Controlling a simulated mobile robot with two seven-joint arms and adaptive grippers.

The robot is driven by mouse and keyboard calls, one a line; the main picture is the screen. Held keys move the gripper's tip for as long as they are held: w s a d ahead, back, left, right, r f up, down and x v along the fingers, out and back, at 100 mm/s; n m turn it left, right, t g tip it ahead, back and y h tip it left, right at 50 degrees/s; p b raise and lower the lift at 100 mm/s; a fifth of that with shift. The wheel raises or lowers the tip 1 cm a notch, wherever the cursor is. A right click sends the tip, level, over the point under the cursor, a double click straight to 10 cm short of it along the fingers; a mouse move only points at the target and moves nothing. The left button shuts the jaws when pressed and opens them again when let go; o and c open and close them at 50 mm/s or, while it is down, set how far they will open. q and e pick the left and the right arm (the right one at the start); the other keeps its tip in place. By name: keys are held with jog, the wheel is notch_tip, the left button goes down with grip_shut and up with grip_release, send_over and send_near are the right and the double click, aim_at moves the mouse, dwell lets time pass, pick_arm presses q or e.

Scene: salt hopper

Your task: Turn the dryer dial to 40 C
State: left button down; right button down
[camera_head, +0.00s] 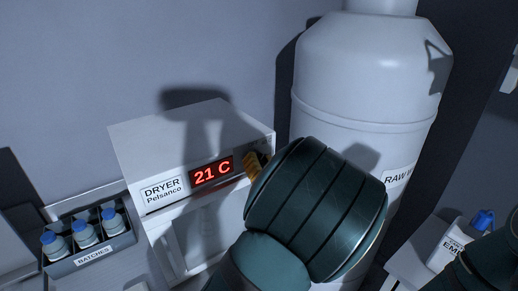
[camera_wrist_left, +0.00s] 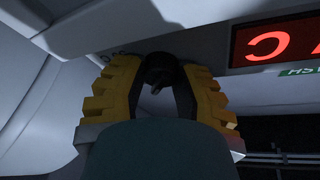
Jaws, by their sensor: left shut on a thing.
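The dryer (camera_head: 190,150) is a white box with a label and a red display (camera_head: 212,171) that reads 21 C. In the left wrist view part of the red display (camera_wrist_left: 275,45) shows upside down at the upper right. The dial (camera_wrist_left: 160,72) is a small dark knob on the dryer's front, seen in the left wrist view. My left gripper (camera_wrist_left: 160,85) has its yellow fingers on both sides of the dial and is shut on it. In the head view the left gripper (camera_head: 256,165) shows only as yellow fingertips at the panel; my wrist hides the dial there.
A large white vessel (camera_head: 365,75) with a label starting RAW stands close to the right of the dryer. A tray labelled BATCHES (camera_head: 95,257) holds blue-capped bottles at the lower left. A white container with a blue cap (camera_head: 450,245) stands at the lower right.

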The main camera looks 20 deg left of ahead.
pick_arm(q)
jog(key=shift+a+m+h+p, duration=0.1)
jog(key=shift+m+h+p, duration=0.5)
jog(key=shift+m+p, duration=0.7)
jog(key=c, duration=0.6)
grip_release()
jog(key=shift+s, duration=0.1)
jog(key=shift+f, duration=0.1)
